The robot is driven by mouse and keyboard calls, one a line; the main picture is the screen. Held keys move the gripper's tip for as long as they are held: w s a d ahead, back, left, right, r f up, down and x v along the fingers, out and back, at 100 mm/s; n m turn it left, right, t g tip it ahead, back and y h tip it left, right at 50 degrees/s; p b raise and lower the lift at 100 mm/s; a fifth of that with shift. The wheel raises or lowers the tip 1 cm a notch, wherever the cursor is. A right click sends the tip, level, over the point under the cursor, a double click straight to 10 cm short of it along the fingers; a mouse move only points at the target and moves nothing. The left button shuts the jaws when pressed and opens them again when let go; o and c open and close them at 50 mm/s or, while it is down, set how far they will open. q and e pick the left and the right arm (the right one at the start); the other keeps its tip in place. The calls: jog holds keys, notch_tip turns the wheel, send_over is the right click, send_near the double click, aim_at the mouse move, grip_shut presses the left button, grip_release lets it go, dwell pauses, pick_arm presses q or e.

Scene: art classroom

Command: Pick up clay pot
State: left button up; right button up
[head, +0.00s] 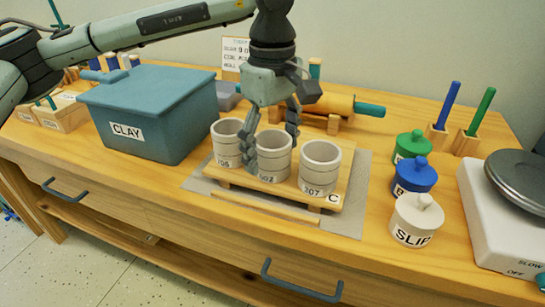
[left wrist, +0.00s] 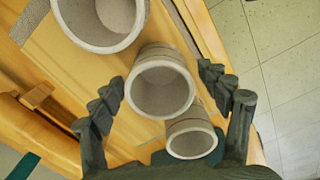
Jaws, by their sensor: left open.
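Three grey cylindrical clay pots stand upright in a row on a low wooden board in the head view: the left pot (head: 227,143), the middle pot (head: 272,163), marked 502, and the right pot (head: 320,168), marked 707. My left gripper (head: 271,140) is open and points down at the middle pot, with a finger to either side of its rim. In the left wrist view my left gripper (left wrist: 162,95) has the middle pot (left wrist: 162,84) between its spread fingers, with no clear contact. The pots look empty. My right gripper is not in view.
The board (head: 335,190) rests on a grey mat (head: 358,200). A blue CLAY box (head: 150,112) stands at left, a rolling pin (head: 335,104) behind. Green, blue and white SLIP jars (head: 416,222) and a white wheel unit (head: 490,215) stand at right.

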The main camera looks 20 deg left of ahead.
pick_arm(q)
jog(key=c, duration=1.3)
